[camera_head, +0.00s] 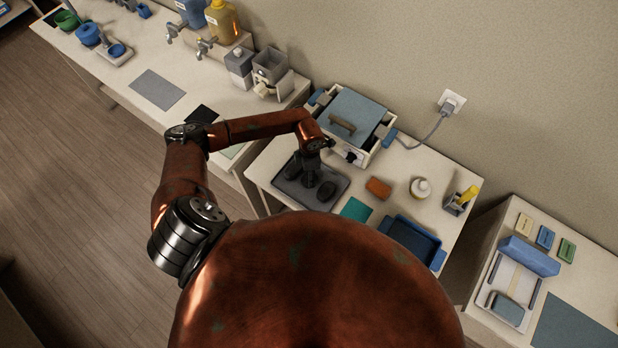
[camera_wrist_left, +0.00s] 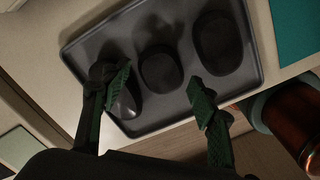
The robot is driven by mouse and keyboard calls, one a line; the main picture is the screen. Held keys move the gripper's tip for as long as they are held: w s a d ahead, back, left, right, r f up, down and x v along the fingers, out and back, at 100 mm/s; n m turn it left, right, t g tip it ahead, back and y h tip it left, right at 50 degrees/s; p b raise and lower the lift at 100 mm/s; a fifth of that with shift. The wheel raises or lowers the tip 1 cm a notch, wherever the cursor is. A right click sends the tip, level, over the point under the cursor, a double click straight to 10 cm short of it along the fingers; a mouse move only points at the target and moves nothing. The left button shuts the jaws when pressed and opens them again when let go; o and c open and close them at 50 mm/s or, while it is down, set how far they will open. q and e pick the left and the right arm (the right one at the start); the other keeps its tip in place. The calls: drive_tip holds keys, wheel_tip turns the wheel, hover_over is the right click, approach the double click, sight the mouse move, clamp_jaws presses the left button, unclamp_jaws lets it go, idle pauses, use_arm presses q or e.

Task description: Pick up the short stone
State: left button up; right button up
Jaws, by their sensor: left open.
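A dark grey tray (camera_head: 338,179) holds three dark stones; it also shows in the left wrist view (camera_wrist_left: 95,52). In the wrist view a rounded middle stone (camera_wrist_left: 160,70) lies between a larger oval stone (camera_wrist_left: 218,42) on the right and a narrow, shiny stone (camera_wrist_left: 126,102) on the left. The middle one looks shorter than the larger oval; heights are hard to judge from above. My left gripper (camera_wrist_left: 158,79) is open over the tray, its fingers either side of the middle stone. Its left finger partly hides the narrow stone. My right gripper is not in view.
A white warmer with a grey-blue lid (camera_head: 355,108) stands behind the tray. An orange block (camera_head: 378,188), a teal mat (camera_head: 356,209), a white bottle (camera_head: 420,188) and a blue tray (camera_head: 411,240) lie to the right. A gap separates the side tables.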

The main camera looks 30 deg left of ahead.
use_arm(q)
wheel_tip(320, 180, down, 2)
drive_tip(key=shift+s+f+p, duration=0.1)
drive_tip(key=shift+f+p, duration=0.1)
drive_tip(key=shift+p, duration=0.15)
drive_tip(key=shift+f, duration=0.5)
drive_tip(key=shift+d, duration=0.1)
drive_tip(key=c, duration=1.1)
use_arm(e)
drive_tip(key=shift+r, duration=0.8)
use_arm(q)
drive_tip(key=shift+r, duration=0.2)
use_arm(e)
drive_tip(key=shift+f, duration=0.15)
